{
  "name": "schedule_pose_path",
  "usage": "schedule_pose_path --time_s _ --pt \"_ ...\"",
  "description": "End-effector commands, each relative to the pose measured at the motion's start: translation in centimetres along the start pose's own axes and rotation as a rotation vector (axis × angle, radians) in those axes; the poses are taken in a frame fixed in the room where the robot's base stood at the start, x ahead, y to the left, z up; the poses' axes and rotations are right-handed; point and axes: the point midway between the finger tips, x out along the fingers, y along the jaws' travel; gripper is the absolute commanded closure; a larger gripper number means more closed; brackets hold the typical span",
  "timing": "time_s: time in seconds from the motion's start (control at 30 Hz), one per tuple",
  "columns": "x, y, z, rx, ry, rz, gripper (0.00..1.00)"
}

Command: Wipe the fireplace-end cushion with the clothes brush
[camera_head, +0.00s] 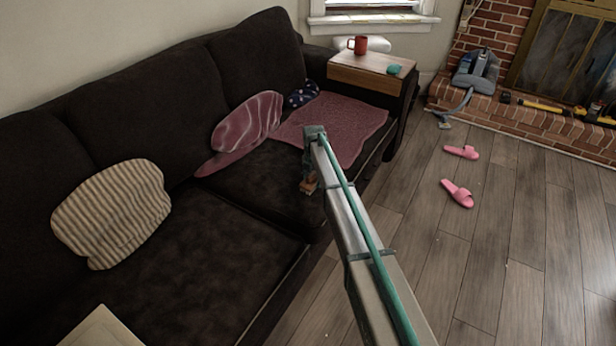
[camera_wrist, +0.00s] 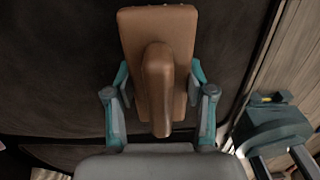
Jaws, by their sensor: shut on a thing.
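The fireplace-end seat cushion (camera_head: 262,188) of the dark sofa is in the head view, partly under a pink blanket. My gripper (camera_head: 308,180) is over this cushion, near its front edge and just in front of the blanket. In the wrist view my gripper (camera_wrist: 160,88) is shut on the raised handle of the brown clothes brush (camera_wrist: 157,22), one finger on each side. A small part of the brush also shows in the head view (camera_head: 308,187). Its underside is hidden, and I cannot tell whether it touches the cushion. Dark upholstery (camera_wrist: 60,60) fills the wrist view behind it.
The pink blanket (camera_head: 350,120), a crumpled pink cloth (camera_head: 248,122) and a dark blue patterned item (camera_head: 302,94) lie beyond. A striped pillow (camera_head: 112,212) is at left. A wooden armrest tray (camera_head: 360,72) holds a red mug (camera_head: 358,45). Pink slippers (camera_head: 457,193) lie on the floor.

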Motion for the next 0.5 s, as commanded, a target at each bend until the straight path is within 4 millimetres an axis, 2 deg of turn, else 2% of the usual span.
schedule_pose_path --time_s 0.07,0.13,0.27,0.5 --pt "-0.1 -0.9 -0.1 0.000 0.001 -0.001 0.74" --pt "-1.1 -0.6 0.0 -0.001 0.000 0.000 0.74" --pt "-4.3 -0.6 0.0 -0.001 -0.001 0.001 0.74" --pt "-6.2 -0.6 0.0 0.000 0.000 0.000 0.74"
